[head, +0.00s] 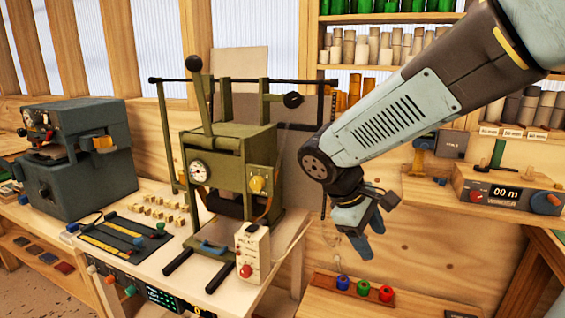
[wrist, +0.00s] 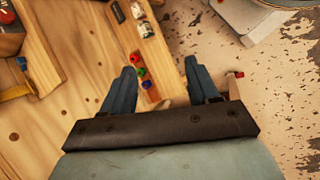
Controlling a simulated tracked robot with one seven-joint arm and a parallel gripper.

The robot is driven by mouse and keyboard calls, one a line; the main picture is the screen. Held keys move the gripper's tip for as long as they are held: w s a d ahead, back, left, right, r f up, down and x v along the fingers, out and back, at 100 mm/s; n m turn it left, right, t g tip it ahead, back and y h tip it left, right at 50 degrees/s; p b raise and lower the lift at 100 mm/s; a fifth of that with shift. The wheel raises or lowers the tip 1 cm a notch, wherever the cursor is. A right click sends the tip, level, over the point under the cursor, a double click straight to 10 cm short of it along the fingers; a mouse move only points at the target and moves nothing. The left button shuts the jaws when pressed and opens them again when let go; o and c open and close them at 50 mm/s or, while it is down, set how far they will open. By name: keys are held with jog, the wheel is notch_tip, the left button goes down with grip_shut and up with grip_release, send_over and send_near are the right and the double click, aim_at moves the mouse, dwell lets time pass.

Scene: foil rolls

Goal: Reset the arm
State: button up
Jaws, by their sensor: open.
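My gripper (head: 368,238) hangs at the end of my raised arm, right of the middle in the head view. Its blue fingers point down and hold nothing. In the wrist view my gripper (wrist: 160,82) shows two blue fingers spread apart, with bare space between them. Below and beyond it are a blue, a green and a red ring-like piece (head: 364,287) on a low wooden shelf; these also show between the fingers in the wrist view (wrist: 142,72). My gripper appears apart from them.
A green press machine (head: 232,150) with a gauge stands on the bench left of my arm, with a white switch box (head: 252,252) before it. A grey machine (head: 78,155) stands far left. A meter box (head: 508,192) sits on the right bench. Shelves of rolls (head: 375,45) are behind.

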jog(key=s+d+r+m+t+y, duration=0.4)
jog(key=s+d+r+m+y, duration=0.1)
jog(key=s+r+m, duration=0.2)
jog(key=shift+d+r+m+t+y, duration=0.4)
jog(key=shift+r+m, duration=0.35)
jog(key=shift+m, duration=0.55)
